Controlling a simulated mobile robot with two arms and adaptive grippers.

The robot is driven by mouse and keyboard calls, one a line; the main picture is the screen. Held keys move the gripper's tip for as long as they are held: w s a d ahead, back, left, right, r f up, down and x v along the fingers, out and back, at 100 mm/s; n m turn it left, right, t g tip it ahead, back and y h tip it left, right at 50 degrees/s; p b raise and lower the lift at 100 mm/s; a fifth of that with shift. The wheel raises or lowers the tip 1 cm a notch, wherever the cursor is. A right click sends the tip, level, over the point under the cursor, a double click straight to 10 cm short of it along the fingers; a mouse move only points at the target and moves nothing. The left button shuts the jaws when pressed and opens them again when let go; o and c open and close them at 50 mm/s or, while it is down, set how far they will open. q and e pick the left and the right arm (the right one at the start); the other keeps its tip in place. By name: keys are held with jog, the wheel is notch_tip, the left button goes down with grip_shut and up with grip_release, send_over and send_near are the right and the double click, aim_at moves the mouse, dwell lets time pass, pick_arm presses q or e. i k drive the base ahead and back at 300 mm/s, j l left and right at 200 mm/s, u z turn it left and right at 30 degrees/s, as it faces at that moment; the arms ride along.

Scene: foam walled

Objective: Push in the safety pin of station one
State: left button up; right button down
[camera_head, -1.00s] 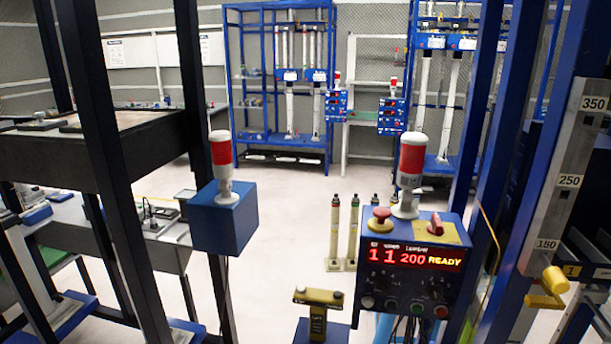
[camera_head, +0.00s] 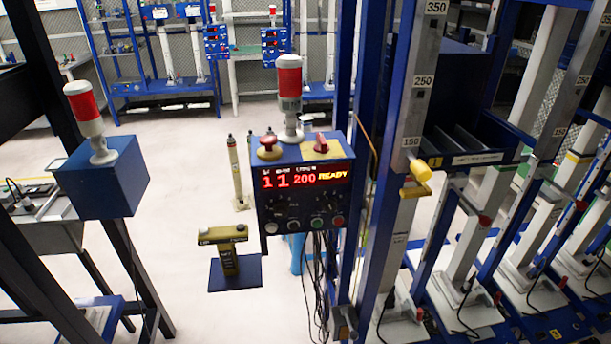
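A yellow safety pin (camera_head: 415,184) sticks out from the front of a grey post (camera_head: 418,85) marked 350, 250 and 150. It sits just below the 150 mark. How deep the pin sits in the post I cannot tell. Neither of my grippers is in view.
Left of the post is a blue control box (camera_head: 300,195) showing "11 200 READY", with a red-and-white lamp (camera_head: 289,95) on top. A yellow-topped pedestal (camera_head: 226,245) stands left of it. More stations (camera_head: 470,250) line the right. Open floor (camera_head: 190,180) lies left of centre.

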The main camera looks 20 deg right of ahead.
aim_at(484, 220)
jog(key=z, duration=1.95)
